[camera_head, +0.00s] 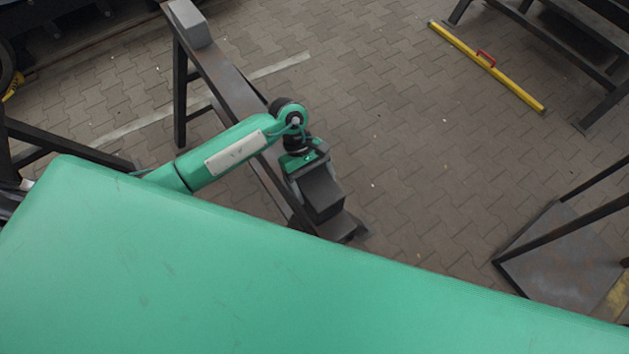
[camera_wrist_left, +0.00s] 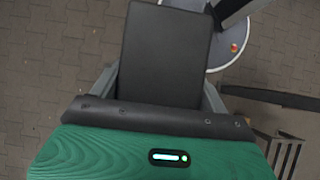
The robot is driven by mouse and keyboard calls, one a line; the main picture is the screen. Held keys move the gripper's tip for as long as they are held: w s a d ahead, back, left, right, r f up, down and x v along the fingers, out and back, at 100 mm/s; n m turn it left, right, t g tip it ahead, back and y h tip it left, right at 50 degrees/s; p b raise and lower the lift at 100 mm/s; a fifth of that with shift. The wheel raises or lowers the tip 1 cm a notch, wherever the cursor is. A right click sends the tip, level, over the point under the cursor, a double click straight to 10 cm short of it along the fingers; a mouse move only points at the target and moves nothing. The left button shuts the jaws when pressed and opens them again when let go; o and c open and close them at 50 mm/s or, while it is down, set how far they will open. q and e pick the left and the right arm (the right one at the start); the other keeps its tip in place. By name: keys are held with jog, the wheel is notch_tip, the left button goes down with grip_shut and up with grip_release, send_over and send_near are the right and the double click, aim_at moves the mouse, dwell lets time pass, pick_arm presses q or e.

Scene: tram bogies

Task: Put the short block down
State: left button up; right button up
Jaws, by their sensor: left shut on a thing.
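The short block appears to be the dark grey block (camera_head: 322,196) in my left gripper (camera_head: 314,184). My left gripper is shut on it, near the lower end of a long dark steel beam (camera_head: 228,82) on legs. In the left wrist view the block (camera_wrist_left: 165,55) fills the space between the two fingers, and its broad dark face shows. I cannot tell whether the block touches the beam or hangs above it. A lighter grey block (camera_head: 190,24) sits on the far end of the beam. My right gripper is not in view.
A yellow level with a red handle (camera_head: 487,62) lies on the paved floor. A dark steel stand (camera_head: 560,245) is at the right. In the left wrist view a round pale-rimmed container (camera_wrist_left: 236,40) shows behind the block. Open paving lies right of the beam.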

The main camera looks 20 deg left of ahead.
pick_arm(q)
jog(key=shift+f, duration=0.15)
jog(key=shift+f, duration=0.15)
jog(key=o, duration=1.6)
